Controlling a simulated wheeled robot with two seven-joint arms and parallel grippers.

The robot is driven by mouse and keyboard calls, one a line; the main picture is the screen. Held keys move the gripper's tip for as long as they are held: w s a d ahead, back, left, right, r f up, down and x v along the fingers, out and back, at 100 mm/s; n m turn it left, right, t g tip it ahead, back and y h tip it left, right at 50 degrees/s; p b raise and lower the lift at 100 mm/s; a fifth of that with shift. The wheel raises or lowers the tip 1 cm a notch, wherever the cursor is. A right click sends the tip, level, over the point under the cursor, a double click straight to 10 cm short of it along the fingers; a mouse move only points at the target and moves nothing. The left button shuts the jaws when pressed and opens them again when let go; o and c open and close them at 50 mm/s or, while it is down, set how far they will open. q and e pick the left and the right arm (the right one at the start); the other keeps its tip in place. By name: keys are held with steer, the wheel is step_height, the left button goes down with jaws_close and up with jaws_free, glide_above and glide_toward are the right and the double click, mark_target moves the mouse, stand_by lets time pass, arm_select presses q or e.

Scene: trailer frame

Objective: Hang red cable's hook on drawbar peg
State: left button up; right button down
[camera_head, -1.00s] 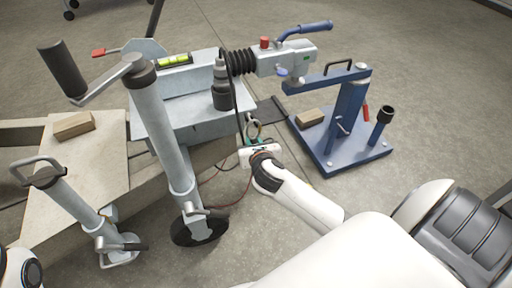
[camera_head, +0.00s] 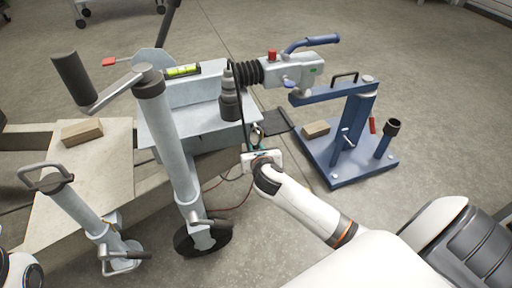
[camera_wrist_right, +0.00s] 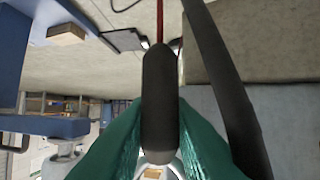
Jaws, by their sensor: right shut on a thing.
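My right gripper (camera_head: 258,143) is beside the grey drawbar (camera_head: 185,92), below the black plug. In the right wrist view, its teal fingers (camera_wrist_right: 158,125) are closed on a dark rounded grip (camera_wrist_right: 159,100). The red cable (camera_wrist_right: 172,25) runs from behind the top of this grip. In the head view a thin red cable (camera_head: 236,207) hangs in a loop below the gripper, near the jockey wheel. I cannot make out the hook or the drawbar peg clearly. My left gripper is out of view.
A blue stand (camera_head: 350,170) with an upright post is to the right, under the coupling head (camera_head: 292,72). The jockey wheel tube (camera_head: 172,140) and crank stand left of my right arm. A black cable (camera_wrist_right: 225,80) passes close right of the grip.

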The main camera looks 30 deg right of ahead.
stand_by(0.3)
steer(key=c, duration=1.2)
jaws_free()
